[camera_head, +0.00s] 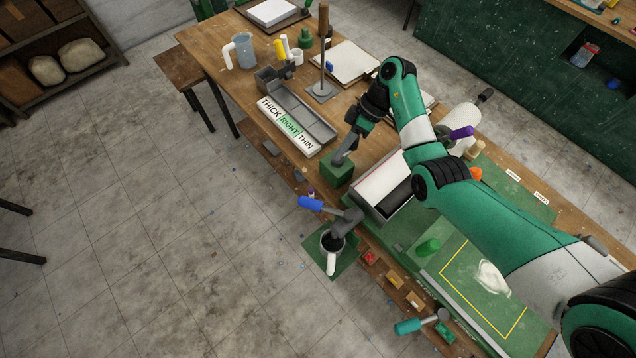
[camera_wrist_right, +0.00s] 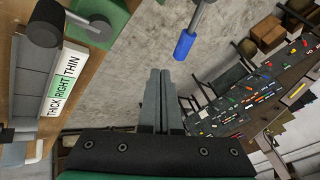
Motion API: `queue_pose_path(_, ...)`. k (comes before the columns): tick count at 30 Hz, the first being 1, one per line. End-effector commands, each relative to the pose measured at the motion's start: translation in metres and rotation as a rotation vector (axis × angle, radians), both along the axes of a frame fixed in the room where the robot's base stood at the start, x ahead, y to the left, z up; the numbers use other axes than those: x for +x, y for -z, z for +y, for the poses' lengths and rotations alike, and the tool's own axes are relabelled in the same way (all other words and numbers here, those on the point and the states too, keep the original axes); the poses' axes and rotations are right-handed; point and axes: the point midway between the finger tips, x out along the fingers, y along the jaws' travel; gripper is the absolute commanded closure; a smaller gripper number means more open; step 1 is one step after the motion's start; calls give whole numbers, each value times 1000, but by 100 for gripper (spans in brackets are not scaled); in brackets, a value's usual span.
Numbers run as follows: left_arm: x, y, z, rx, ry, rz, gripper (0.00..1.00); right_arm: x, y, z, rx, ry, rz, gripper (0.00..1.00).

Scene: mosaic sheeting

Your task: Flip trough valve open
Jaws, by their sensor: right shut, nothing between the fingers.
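The valve shows in the head view as a grey body (camera_head: 347,219) with a blue lever handle (camera_head: 311,203) sticking out to the left. It sits at the table's front edge, above a mug with a white handle (camera_head: 331,262). In the right wrist view the blue handle (camera_wrist_right: 185,45) hangs on a grey rod at the top, ahead and right of the fingertips, apart from them. My right gripper (camera_head: 348,144) is shut and empty, near a green block (camera_head: 335,174); its fingers (camera_wrist_right: 160,76) are together in the wrist view. My left gripper is out of view.
The label tray (camera_head: 284,125) reading THICK, RIGHT, THIN lies left of my right gripper. A tall rod stand (camera_head: 323,90) is behind it. A white-topped box (camera_head: 380,184) is to the right. A teal-handled tool (camera_head: 409,326) lies in front. Open floor (camera_head: 150,220) lies left.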

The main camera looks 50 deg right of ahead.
Motion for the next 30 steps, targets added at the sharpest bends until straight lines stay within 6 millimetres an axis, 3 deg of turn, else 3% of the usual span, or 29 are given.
queue_pose_path(5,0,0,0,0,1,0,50,0,0,1,0,-1,-2,100)
queue_pose_path(11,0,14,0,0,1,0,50,3,20,11,0,-3,-1,100)
queue_pose_path(23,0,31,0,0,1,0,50,18,89,54,1,-5,0,100)
queue_pose_path(30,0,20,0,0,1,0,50,5,92,84,-1,-4,-3,100)
